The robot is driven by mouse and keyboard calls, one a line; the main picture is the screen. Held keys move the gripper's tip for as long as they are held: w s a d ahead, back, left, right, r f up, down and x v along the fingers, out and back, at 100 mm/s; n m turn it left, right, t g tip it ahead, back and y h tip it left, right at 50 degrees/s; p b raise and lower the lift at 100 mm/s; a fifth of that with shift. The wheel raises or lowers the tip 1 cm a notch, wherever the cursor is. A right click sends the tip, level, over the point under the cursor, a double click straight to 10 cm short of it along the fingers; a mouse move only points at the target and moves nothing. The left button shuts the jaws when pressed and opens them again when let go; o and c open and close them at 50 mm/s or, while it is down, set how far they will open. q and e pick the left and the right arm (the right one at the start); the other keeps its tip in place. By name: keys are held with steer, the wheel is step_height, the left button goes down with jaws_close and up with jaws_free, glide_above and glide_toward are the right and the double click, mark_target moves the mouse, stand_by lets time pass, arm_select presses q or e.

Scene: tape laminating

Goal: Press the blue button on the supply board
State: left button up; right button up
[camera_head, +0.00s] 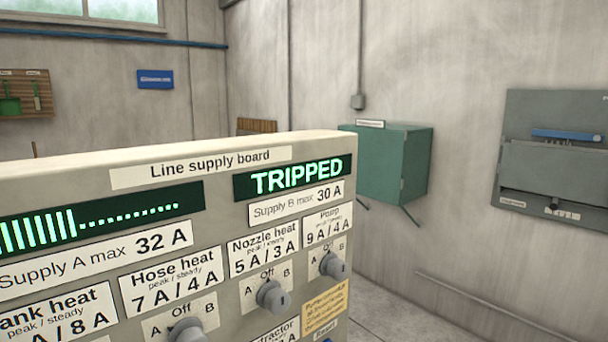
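The line supply board (60,165) fills the lower left of the head view, seen close and at an angle. Its right display (295,178) reads TRIPPED in green, above a label for Supply B max 30 A. Its left display (100,217) shows a green bar, above a label for Supply A max 32 A. No blue button shows on the visible part of the board; the lower part is cut off. Neither of my grippers is in view.
The board carries grey knobs for hose heat (187,331), nozzle heat (273,297) and pump (334,266), and a yellow note (325,308). Behind, a green cabinet (385,165) and a grey panel (550,150) are on the wall. Floor shows right of the board.

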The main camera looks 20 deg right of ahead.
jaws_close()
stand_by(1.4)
